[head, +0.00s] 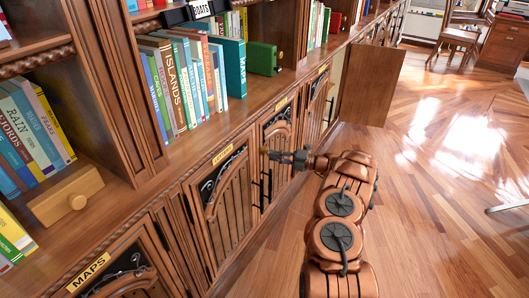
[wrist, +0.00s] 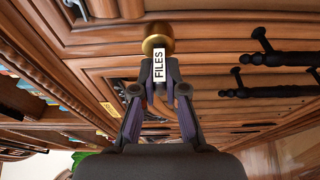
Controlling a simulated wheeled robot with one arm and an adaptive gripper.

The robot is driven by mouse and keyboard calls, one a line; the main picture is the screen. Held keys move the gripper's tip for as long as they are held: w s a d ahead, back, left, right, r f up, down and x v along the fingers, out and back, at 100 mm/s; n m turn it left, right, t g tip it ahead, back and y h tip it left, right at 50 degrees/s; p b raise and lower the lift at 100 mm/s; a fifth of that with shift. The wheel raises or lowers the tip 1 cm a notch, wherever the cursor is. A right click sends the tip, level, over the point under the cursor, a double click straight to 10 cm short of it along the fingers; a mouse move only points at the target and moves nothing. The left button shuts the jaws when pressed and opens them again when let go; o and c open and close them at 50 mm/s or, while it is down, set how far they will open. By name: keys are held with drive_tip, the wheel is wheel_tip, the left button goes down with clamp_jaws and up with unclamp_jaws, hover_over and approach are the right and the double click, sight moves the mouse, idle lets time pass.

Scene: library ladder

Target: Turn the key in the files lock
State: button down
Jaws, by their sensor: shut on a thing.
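In the wrist view, a brass round lock (wrist: 157,38) sits on the wooden cabinet front. A key with a white tag reading FILES (wrist: 159,65) is directly in front of it, between my fingertips. My gripper (wrist: 160,80) is shut on the key. The key's shaft is hidden, so I cannot tell how deep it is in the lock or its exact angle. In the head view, my gripper (head: 279,155) reaches the cabinet door (head: 277,135) from the right, and the lock is small at its tip.
Black bar handles (wrist: 280,58) stick out beside the lock. Another cabinet door (head: 365,85) stands open farther along. A wooden box with a knob (head: 66,196) and several books rest on the shelf above. The MAPS door (head: 122,278) is nearer.

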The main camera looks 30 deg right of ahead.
drive_tip(key=c, duration=1.1)
unclamp_jaws()
drive_tip(key=shift+c, duration=0.2)
drive_tip(key=shift+s, duration=0.1)
drive_tip(key=v, duration=1.1)
drive_tip(key=shift+s+d, duration=0.25)
drive_tip(key=shift+d, duration=0.05)
